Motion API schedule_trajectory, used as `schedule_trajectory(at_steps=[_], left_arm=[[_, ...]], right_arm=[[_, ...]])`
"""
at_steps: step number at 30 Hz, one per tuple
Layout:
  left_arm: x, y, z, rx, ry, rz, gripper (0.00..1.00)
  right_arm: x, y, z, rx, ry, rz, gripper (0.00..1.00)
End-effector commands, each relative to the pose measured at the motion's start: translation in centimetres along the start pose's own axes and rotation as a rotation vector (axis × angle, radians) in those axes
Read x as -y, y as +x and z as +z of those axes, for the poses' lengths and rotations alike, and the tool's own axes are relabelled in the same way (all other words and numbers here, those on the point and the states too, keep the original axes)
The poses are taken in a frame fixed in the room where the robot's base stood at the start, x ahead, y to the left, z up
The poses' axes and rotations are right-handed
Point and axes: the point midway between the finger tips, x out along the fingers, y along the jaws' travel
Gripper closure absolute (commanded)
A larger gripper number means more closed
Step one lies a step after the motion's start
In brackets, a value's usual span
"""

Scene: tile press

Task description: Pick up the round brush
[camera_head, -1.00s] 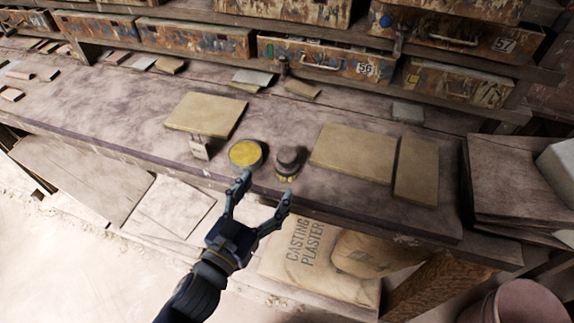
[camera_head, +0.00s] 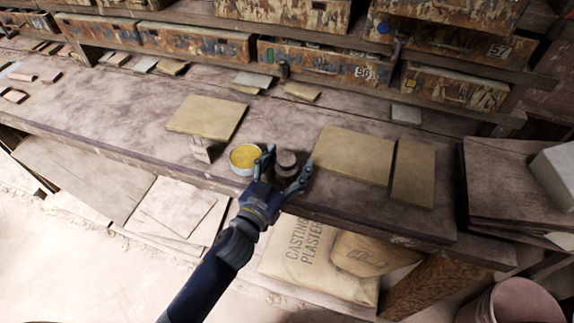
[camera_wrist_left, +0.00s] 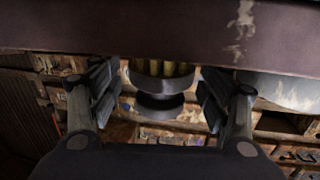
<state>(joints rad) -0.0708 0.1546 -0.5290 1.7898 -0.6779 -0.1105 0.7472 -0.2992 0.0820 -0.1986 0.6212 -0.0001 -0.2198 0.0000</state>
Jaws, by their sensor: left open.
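The round brush (camera_head: 287,158) stands on the workbench near its front edge, with a dark round handle on top. In the left wrist view the brush (camera_wrist_left: 160,103) shows upside down, with yellowish bristles against the bench surface. My left gripper (camera_head: 286,163) is open, with one finger on each side of the brush. In the left wrist view the fingers of my left gripper (camera_wrist_left: 161,80) stand apart from the brush, with gaps on both sides. The bristles are mostly hidden in the head view. My right gripper is not in view.
A round tin with yellow contents (camera_head: 245,156) stands close to the left finger. A tan board (camera_head: 354,155) lies just right of the brush, and another tan tile (camera_head: 207,117) lies behind left. Plaster sacks (camera_head: 305,255) lie below the bench (camera_head: 100,115).

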Motion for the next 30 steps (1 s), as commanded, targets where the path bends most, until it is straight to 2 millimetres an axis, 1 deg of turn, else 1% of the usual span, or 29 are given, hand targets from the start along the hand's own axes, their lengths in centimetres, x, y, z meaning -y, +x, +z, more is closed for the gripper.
schedule_trajectory(at_steps=[4,5,6,8,9,11,14,15,23,26,30], left_arm=[[0.0,0.0,0.0,0.0,0.0,0.0,0.29],[0.0,0.0,0.0,0.0,0.0,0.0,0.34],[0.0,0.0,0.0,0.0,0.0,0.0,0.43],[0.0,0.0,0.0,0.0,0.0,0.0,0.56],[0.0,0.0,0.0,0.0,0.0,0.0,0.65],[0.0,0.0,0.0,0.0,0.0,0.0,0.78],[0.0,0.0,0.0,-0.001,0.0,0.0,0.79],[0.0,0.0,0.0,0.0,0.0,0.0,0.83],[0.0,0.0,-0.3,-0.001,0.0,0.0,0.83],[0.1,0.0,-1.0,-0.003,0.001,0.0,0.83],[0.1,0.0,-2.6,-0.005,0.003,0.001,0.83]], right_arm=[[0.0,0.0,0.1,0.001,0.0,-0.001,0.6],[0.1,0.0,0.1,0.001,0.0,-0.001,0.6],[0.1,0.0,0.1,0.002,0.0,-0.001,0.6],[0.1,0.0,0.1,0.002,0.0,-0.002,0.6],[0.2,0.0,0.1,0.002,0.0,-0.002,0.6],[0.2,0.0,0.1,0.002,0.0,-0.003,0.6],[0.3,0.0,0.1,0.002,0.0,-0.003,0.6],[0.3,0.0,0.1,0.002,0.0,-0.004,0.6],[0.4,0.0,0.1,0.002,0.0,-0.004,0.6],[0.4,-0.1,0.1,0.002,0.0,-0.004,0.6],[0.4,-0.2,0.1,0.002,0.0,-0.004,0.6]])
